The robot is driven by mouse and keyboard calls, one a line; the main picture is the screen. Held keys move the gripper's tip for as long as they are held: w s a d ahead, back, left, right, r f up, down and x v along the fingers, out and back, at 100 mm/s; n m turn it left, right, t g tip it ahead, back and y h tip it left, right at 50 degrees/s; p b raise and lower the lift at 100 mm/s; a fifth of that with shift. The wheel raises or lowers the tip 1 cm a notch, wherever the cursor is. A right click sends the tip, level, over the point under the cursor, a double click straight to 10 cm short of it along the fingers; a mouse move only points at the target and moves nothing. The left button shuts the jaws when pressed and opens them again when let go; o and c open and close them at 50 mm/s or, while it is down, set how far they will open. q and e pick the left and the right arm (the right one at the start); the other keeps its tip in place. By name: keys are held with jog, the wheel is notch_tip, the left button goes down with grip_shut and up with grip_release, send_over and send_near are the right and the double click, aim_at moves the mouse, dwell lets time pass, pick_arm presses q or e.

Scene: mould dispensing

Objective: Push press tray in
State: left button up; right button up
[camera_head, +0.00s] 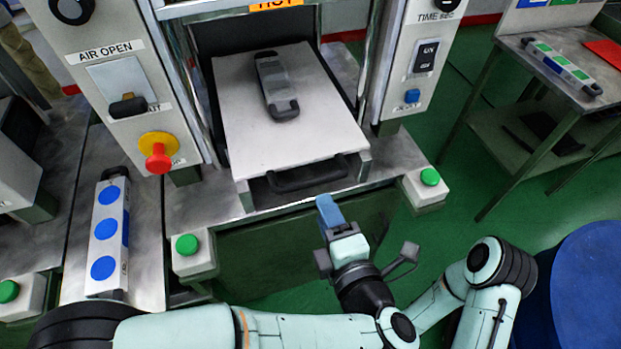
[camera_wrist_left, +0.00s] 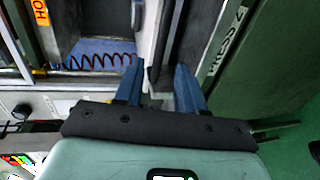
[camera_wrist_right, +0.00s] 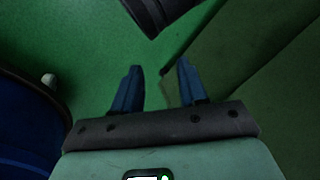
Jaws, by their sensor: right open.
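The press tray (camera_head: 235,120) is a flat light-grey plate between the press uprights, its front part outside the dark press opening. A grey mould with black ends (camera_head: 277,85) lies on it. The black tray handle (camera_head: 308,174) runs along its front edge. My left gripper (camera_head: 328,210) is just in front of and below the handle. In the left wrist view, the left fingers (camera_wrist_left: 158,88) are apart, with the tray's pale edge and dark handle running toward the gap; contact cannot be told. My right gripper (camera_wrist_right: 155,88) is open and empty above the green floor.
Green buttons (camera_head: 187,245) (camera_head: 430,177) flank the tray on the press front. A red emergency knob (camera_head: 158,160) is on the left panel. A mould with blue discs (camera_head: 106,235) lies on the left bench. A side table (camera_head: 520,105) stands right; a blue drum (camera_head: 590,290) is lower right.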

aim_at(312, 185)
pick_arm(q)
jog(key=b+x, duration=0.1)
jog(key=x, duration=0.8)
jog(key=shift+w, duration=0.1)
pick_arm(e)
jog(key=shift+w+d+f, duration=0.25)
jog(key=shift+d+f, duration=0.05)
jog(key=shift+f, duration=0.3)
jog(key=shift+w+d+f, duration=0.25)
jog(key=shift+f, duration=0.3)
pick_arm(q)
jog(key=shift+w, duration=0.1)
grip_shut()
